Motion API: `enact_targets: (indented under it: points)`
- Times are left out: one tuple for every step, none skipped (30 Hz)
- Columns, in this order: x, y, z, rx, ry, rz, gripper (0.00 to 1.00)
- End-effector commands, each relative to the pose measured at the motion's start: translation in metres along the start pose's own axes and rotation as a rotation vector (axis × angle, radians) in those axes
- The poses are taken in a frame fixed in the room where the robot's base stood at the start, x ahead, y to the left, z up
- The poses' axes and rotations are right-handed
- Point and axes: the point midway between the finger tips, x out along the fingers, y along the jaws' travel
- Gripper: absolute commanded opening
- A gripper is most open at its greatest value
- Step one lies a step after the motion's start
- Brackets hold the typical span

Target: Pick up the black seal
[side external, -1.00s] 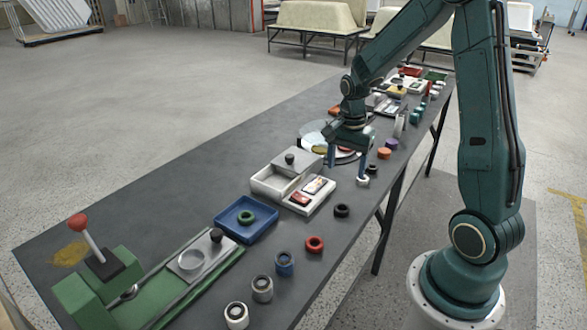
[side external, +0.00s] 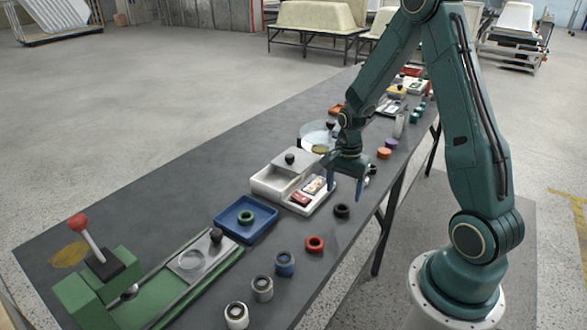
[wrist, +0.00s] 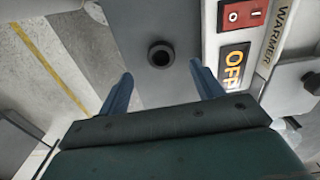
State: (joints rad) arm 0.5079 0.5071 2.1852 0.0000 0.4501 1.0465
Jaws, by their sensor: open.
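The black seal (side external: 341,210) is a small dark ring lying flat on the grey table near its front edge. In the wrist view the black seal (wrist: 160,54) shows between and beyond my two blue fingertips, nothing touching it. My gripper (side external: 345,192) is open and empty, pointing down just above and behind the seal in the side view. In the wrist view my gripper (wrist: 161,72) has its fingers spread on either side of the seal.
The warmer box (side external: 300,190), with a red switch (wrist: 243,14) and an "OFF" display (wrist: 234,66), stands close beside the gripper. A red ring (side external: 314,244) and a blue tray (side external: 262,222) holding a green ring are nearer the camera. Bare table lies around the seal.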

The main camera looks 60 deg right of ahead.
Motion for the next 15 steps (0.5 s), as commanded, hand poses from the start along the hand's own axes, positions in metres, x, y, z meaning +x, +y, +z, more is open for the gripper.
enact_targets:
  points:
    - [0.004,0.0,0.0,0.0,-0.001,0.002,0.66]
    - [0.006,0.0,0.0,0.0,0.0,0.001,0.66]
    - [0.009,0.0,0.0,0.0,0.0,0.001,0.66]
    - [0.01,0.0,0.0,0.0,-0.001,0.001,0.66]
    - [0.011,0.0,0.0,0.0,-0.001,0.001,0.66]
    - [0.011,0.0,0.0,0.0,0.0,0.001,0.66]
    - [0.012,0.0,0.0,0.0,0.0,0.0,0.66]
    - [0.012,0.0,0.0,0.0,0.0,0.0,0.66]
    - [0.012,0.0,0.0,0.0,0.0,0.0,0.66]
    - [0.012,0.0,0.0,0.0,0.0,0.0,0.66]
    - [0.012,0.0,0.0,0.0,0.0,0.0,0.66]
    - [0.012,0.0,0.0,0.0,0.0,0.0,0.66]
    - [0.012,0.0,0.0,0.0,0.0,0.0,0.66]
    - [0.013,0.0,0.0,0.0,0.0,0.0,0.66]
    - [0.015,0.0,-0.001,0.0,0.0,0.0,0.66]
